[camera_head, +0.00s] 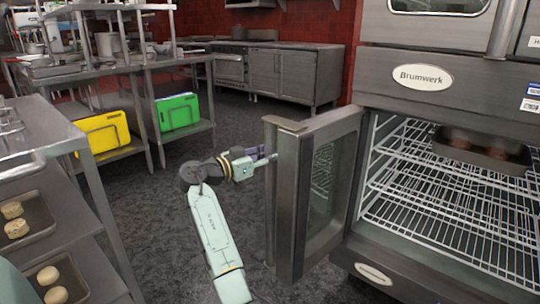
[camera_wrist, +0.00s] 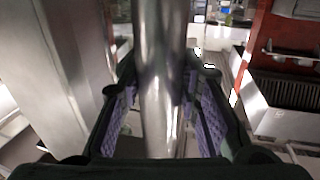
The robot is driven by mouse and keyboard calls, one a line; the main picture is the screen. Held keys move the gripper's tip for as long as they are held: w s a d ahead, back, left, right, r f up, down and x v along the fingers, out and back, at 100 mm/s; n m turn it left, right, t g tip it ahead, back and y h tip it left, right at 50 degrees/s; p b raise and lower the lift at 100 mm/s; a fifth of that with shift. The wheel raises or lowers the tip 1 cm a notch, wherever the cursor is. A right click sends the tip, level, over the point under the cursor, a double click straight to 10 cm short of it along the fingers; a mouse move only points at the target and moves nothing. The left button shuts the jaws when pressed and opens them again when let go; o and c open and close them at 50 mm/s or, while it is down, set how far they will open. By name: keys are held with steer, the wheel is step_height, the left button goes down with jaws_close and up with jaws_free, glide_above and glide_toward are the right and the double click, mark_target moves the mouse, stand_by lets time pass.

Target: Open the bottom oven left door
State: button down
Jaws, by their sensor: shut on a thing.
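The bottom oven left door (camera_head: 335,185) stands swung well open, with its glass panel facing the oven cavity. The bottom oven (camera_head: 445,200) shows wire racks inside. My gripper (camera_head: 268,160) is at the outer side of the door, near its free edge. In the wrist view, a shiny metal handle bar (camera_wrist: 162,70) stands upright between the purple-padded fingers of my gripper (camera_wrist: 160,115), which is shut on it.
A dark tray (camera_head: 470,152) with brown food sits on an upper rack. A steel shelf unit with pans of dough (camera_head: 30,215) stands at the left. Yellow (camera_head: 102,132) and green (camera_head: 178,111) boards stand on lower shelves behind. Dark floor is open between.

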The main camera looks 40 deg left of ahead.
steer(key=shift+d+f, duration=0.1)
steer(key=shift+d, duration=0.05)
steer(key=c, duration=1.2)
jaws_free()
steer(key=v, duration=1.2)
steer(key=shift+r, duration=0.2)
